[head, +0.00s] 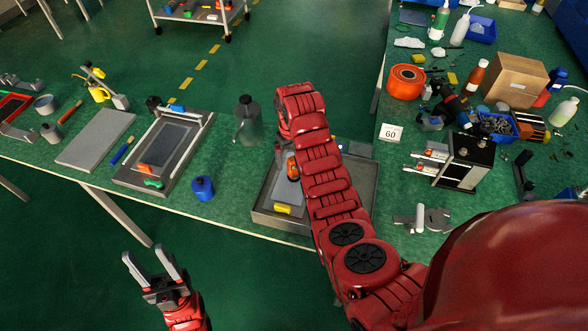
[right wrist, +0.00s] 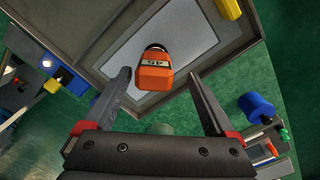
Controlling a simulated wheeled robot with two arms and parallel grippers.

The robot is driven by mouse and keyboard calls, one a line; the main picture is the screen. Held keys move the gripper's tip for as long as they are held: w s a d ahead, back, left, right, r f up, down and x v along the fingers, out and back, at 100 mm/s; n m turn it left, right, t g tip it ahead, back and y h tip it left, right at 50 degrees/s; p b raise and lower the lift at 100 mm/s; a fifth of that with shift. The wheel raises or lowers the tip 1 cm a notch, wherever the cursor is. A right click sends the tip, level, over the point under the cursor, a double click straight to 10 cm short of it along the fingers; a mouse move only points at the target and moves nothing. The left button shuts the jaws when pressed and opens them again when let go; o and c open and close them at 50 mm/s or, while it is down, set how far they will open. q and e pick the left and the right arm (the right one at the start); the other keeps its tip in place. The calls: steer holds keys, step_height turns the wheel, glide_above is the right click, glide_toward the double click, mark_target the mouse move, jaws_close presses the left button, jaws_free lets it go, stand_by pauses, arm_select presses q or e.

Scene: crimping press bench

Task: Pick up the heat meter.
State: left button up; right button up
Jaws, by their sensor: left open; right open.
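The heat meter appears to be the orange and black device (head: 292,169) in the grey tray (head: 270,224), left of my right arm. In the right wrist view the device (right wrist: 155,74) shows its orange end with a "45" label. My right gripper (right wrist: 159,80) is open, with one finger on each side of the device in the picture. I cannot tell whether they touch it. My left gripper (head: 146,256) is open and empty, off the bench's front edge.
A yellow block (head: 283,209) lies in the tray near its front wall.

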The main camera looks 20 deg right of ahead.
mark_target(294, 168)
steer(key=shift+f, duration=0.1)
steer(key=f+p, duration=0.2)
steer(key=f, duration=0.1)
steer(key=shift+d+f+p, duration=0.2)
steer(key=shift+d+p, duration=0.2)
steer(key=shift+f, duration=0.8)
steer(key=shift+c, duration=0.2)
jaws_close()
